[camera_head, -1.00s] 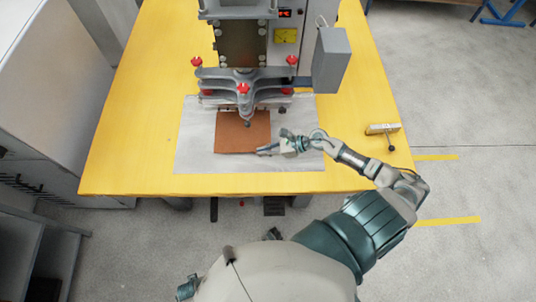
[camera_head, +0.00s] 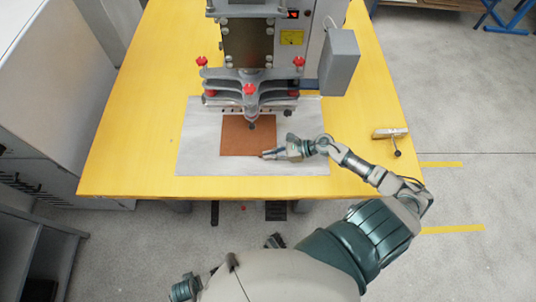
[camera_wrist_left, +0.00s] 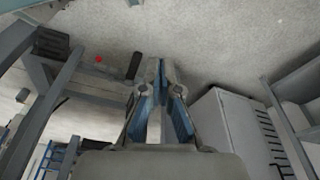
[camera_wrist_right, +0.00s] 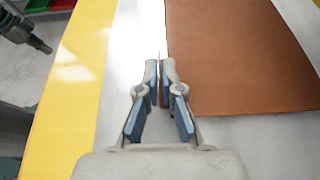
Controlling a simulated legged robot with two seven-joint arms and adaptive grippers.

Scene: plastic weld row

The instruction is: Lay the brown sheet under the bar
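The brown sheet (camera_head: 247,137) lies flat on the pale mat (camera_head: 199,150), its far edge close in front of the press bar (camera_head: 232,101). My right gripper (camera_head: 263,155) is low at the sheet's front edge, near its right corner. In the right wrist view its fingertips (camera_wrist_right: 162,72) are together at the edge of the sheet (camera_wrist_right: 245,60); I see no clear grip on it. One finger hides part of that edge.
The press stands at the back of the yellow table (camera_head: 130,130), with red knobs (camera_head: 249,89) and a grey box (camera_head: 338,62) at right. A small block with a knob (camera_head: 391,134) lies near the right edge. A cabinet (camera_wrist_left: 235,130) is near my left gripper.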

